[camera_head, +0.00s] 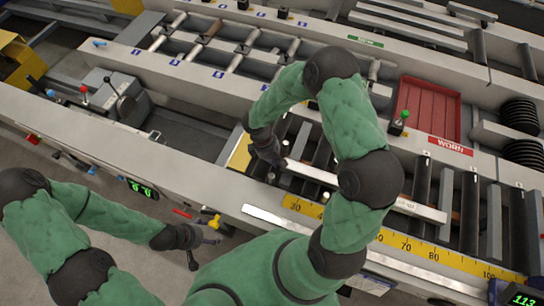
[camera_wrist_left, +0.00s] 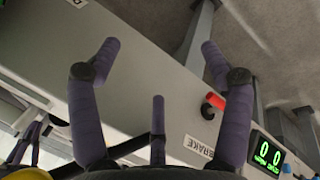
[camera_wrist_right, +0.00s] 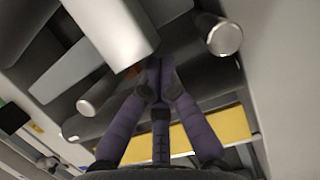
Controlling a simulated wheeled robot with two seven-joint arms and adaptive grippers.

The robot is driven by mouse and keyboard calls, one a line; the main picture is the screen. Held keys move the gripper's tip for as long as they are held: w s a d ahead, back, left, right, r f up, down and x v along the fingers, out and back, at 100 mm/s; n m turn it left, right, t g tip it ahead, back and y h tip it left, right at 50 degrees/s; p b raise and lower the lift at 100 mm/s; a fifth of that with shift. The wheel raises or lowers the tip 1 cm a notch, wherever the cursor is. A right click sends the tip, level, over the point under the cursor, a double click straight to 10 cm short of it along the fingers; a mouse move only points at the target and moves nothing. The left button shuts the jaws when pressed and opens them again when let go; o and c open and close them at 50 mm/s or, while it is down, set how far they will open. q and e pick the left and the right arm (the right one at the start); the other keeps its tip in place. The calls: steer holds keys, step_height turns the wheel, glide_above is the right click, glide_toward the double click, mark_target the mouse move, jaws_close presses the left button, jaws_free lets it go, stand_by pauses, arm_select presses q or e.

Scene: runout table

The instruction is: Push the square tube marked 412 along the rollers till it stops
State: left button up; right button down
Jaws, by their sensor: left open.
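The tube is a pale bar (camera_head: 425,211) lying along the dark rollers, its middle hidden behind my right arm; the marking 412 is not legible. Its near-left end shows beside my right gripper (camera_head: 280,163). In the right wrist view a pale square tube end (camera_wrist_right: 112,35) is just past the fingertips of my right gripper (camera_wrist_right: 158,72), whose fingers are drawn together with nothing seen between them. I cannot tell whether they touch the tube. My left gripper (camera_head: 207,240) is open and empty in front of the table's front rail; it also shows in the left wrist view (camera_wrist_left: 158,70).
A yellow scale (camera_head: 410,245) runs along the near side of the rollers. A yellow handle (camera_head: 215,222) and a red knob labelled BRAKE (camera_wrist_left: 213,104) are near my left gripper.

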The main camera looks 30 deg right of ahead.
mark_target(304, 171)
steer(key=shift+f, duration=0.35)
steer(key=shift+s+d, duration=0.1)
steer(key=s+d, duration=0.2)
steer(key=s, duration=0.1)
steer(key=s+d+b, duration=0.1)
steer(key=s+d, duration=0.1)
steer(key=d, duration=0.1)
steer(key=s+d, duration=0.2)
steer(key=s, duration=0.1)
steer(key=shift+s+d+b, duration=0.15)
steer(key=shift+s+b, duration=0.2)
steer(key=shift+r, duration=0.1)
